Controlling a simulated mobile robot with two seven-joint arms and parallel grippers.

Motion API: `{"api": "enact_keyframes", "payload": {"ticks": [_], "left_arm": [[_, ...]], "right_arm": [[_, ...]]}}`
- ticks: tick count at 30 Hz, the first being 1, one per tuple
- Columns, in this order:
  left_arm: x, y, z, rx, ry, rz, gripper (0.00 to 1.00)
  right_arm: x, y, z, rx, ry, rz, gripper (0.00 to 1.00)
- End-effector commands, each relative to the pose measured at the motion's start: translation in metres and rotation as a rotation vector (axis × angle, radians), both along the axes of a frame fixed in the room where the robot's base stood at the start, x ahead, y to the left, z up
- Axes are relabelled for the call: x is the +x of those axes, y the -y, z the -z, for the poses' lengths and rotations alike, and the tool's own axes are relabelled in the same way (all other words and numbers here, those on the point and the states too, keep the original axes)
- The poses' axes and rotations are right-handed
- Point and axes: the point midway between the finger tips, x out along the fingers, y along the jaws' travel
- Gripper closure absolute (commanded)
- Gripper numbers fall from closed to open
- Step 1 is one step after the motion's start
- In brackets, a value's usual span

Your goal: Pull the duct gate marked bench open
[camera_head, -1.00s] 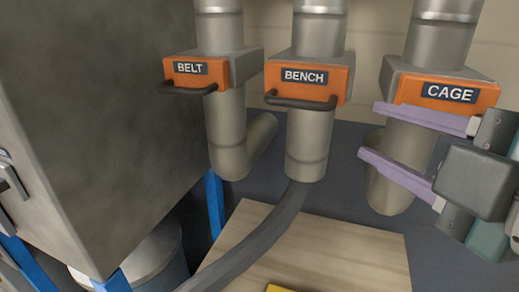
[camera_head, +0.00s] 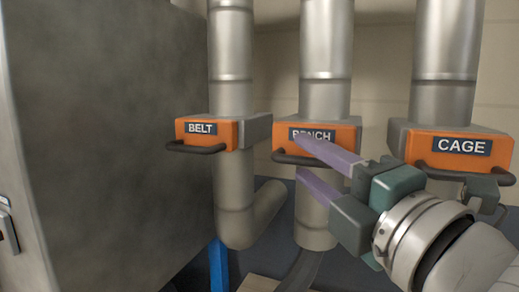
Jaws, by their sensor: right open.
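The duct gate marked BENCH (camera_head: 345,132) is an orange-fronted block on the middle grey duct. Its dark bar handle (camera_head: 283,157) runs along the lower front edge. My right gripper (camera_head: 298,154) comes in from the lower right, its two pale purple fingers apart and pointing left. The upper finger crosses the BENCH label and the lower finger is below the handle, so the handle shows between them in the picture. I cannot tell whether the fingers are around the handle or only in front of it. Nothing is held. My left gripper is not in view.
The BELT gate (camera_head: 226,133) is on the left duct and the CAGE gate (camera_head: 430,145) on the right duct, both with similar dark handles. A large grey cabinet (camera_head: 115,150) fills the left. A dark hose (camera_head: 295,272) hangs below the middle duct.

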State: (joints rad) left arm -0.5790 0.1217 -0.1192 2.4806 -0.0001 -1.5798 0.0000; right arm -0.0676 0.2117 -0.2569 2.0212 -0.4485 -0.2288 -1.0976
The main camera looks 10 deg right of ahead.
Motion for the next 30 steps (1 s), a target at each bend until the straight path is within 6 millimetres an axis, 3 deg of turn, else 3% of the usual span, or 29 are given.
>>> {"api": "enact_keyframes", "payload": {"ticks": [11, 23, 30], "left_arm": [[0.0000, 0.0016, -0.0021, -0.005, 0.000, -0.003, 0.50], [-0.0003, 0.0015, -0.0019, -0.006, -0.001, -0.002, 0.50], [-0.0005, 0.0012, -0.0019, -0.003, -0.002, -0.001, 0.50]], "right_arm": [[0.0088, -0.0023, -0.0010, 0.001, 0.000, -0.001, 0.55], [0.0085, -0.0021, -0.0009, 0.001, 0.000, -0.001, 0.98], [0.0085, -0.0020, -0.0009, 0.001, 0.000, -0.001, 1.00]]}}
